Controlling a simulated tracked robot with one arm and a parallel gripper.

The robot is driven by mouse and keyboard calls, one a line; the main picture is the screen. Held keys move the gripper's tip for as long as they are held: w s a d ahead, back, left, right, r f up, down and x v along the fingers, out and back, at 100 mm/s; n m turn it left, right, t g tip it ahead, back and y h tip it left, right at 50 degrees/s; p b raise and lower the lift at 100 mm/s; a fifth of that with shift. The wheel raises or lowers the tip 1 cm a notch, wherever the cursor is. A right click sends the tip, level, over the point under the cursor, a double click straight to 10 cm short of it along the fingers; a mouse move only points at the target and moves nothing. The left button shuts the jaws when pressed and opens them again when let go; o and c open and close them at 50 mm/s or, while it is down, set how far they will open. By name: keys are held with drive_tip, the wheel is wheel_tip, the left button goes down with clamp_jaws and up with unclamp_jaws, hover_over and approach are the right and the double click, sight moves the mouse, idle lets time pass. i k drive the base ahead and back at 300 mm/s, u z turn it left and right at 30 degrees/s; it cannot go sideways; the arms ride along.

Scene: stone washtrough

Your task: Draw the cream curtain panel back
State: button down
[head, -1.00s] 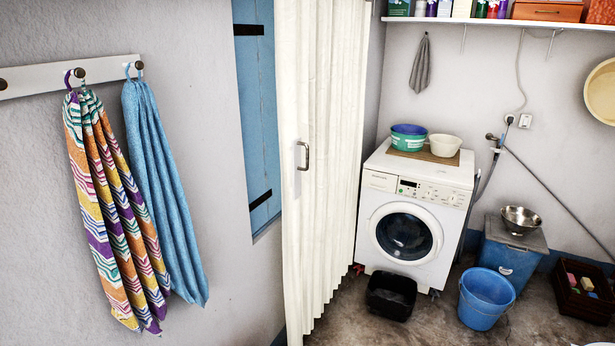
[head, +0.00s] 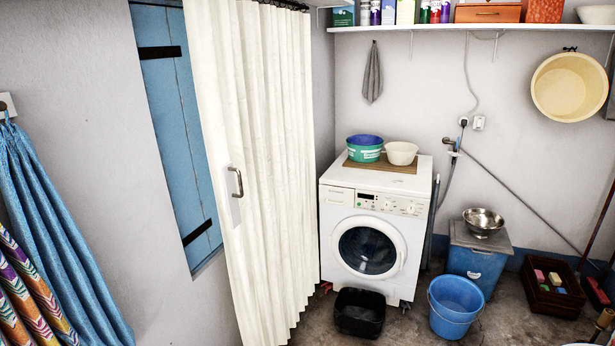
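The cream curtain panel (head: 275,150) hangs in pleats from a dark rail at the top, left of centre in the head view. It hangs in front of part of a blue shutter (head: 178,130) set in the left wall. A metal pull handle (head: 235,183) on a pale plate is fixed near the curtain's left edge. My gripper does not show in the head view, so its opening and its distance from the handle cannot be seen.
A washing machine (head: 368,245) stands right of the curtain, with a black tub (head: 360,312) on the floor before it. A blue bucket (head: 455,306) stands further right. Blue (head: 55,240) and striped (head: 22,295) towels hang at the left. A shelf (head: 480,27) runs along the back wall.

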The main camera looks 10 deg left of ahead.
sight(220, 124)
drive_tip(key=z, duration=0.25)
drive_tip(key=i, duration=0.85)
drive_tip(key=z, duration=0.05)
